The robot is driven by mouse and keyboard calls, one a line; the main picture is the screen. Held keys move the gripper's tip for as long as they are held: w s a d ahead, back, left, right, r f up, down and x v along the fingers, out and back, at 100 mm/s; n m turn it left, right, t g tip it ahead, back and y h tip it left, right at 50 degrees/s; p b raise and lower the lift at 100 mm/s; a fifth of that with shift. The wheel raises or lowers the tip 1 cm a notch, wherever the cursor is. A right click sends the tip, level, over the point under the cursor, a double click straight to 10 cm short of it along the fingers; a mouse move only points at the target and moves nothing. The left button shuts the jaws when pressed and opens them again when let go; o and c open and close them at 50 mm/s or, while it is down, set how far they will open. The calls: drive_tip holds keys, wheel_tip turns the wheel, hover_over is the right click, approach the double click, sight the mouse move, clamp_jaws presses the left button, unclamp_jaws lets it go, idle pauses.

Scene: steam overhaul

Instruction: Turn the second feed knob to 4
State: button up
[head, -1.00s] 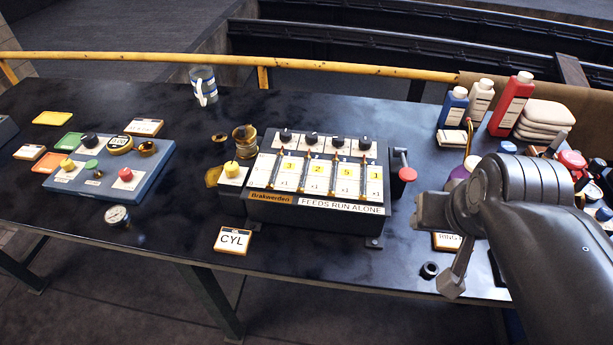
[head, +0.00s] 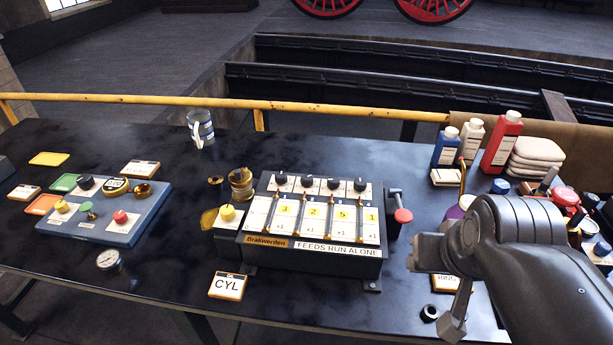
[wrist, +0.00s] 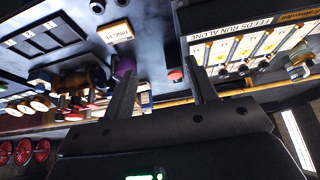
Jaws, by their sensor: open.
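The feed box (head: 310,258), labelled FEEDS RUN ALONE, stands mid-table with a row of black knobs along its back edge. The second feed knob (head: 307,181) is second from the left. Below the knobs, yellow windows seem to read 3, 2, 5 and 1; the knob's own pointer is too small to read. My gripper (head: 432,290) is to the right of the box, apart from the knobs, open and empty. In the wrist view my gripper (wrist: 161,64) shows two spread fingers, with the feed box (wrist: 208,50) upside down at right.
A red-tipped lever (head: 402,215) stands at the box's right side, between it and my gripper. A yellow button (head: 227,213) and brass cup (head: 240,183) are at its left. A CYL card (head: 227,286) lies in front. Bottles (head: 500,141) stand back right.

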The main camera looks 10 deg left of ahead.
drive_tip(key=w+a+r+n+g, duration=0.2)
drive_tip(key=w+a+r, duration=0.25)
drive_tip(key=w, duration=0.55)
drive_tip(key=n+g, duration=0.4)
drive_tip(key=n, duration=0.3)
hover_over(307, 177)
wheel_tip(307, 177, down, 5)
wheel_tip(307, 177, down, 11)
drive_tip(key=shift+r, duration=0.1)
drive_tip(key=shift+c, duration=0.4)
drive_tip(key=c, duration=0.9)
